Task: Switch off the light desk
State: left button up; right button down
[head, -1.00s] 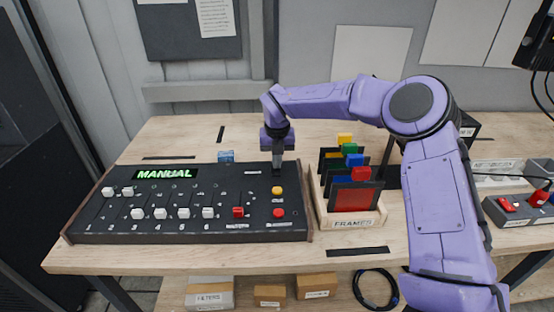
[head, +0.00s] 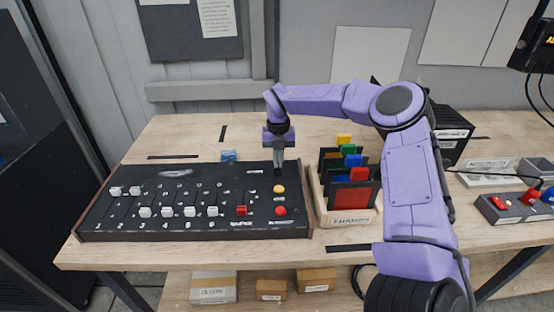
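The light desk (head: 190,225) is a black console on the wooden table. Its display (head: 175,174) at the upper left is dark. Several white sliders (head: 167,211) and one red slider (head: 242,210) stand at different heights in their slots. A yellow button (head: 279,189) and a red button (head: 280,211) sit near its right end. My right gripper (head: 278,172) points down at the desk's upper right corner, above the yellow button in the picture. Its fingers look close together and hide what is under them. My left gripper is out of view.
Boxes (head: 214,290) sit on the lower shelf.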

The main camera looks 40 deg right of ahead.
jog(key=shift+s+f, duration=0.3)
jog(key=shift+f, duration=0.4)
jog(key=shift+s+a, duration=0.15)
jog(key=shift+a, duration=0.05)
jog(key=shift+s+a+f, duration=0.15)
jog(key=shift+s, duration=0.05)
jog(key=r+p, duration=0.2)
jog(key=r, duration=0.1)
jog(key=r+p, duration=0.1)
jog(key=shift+w+r, duration=0.3)
jog(key=shift+r, duration=0.1)
notch_tip(320, 180, up, 11)
jog(key=b, duration=0.2)
jog(key=shift+w+d, duration=0.35)
jog(key=shift+d, duration=0.1)
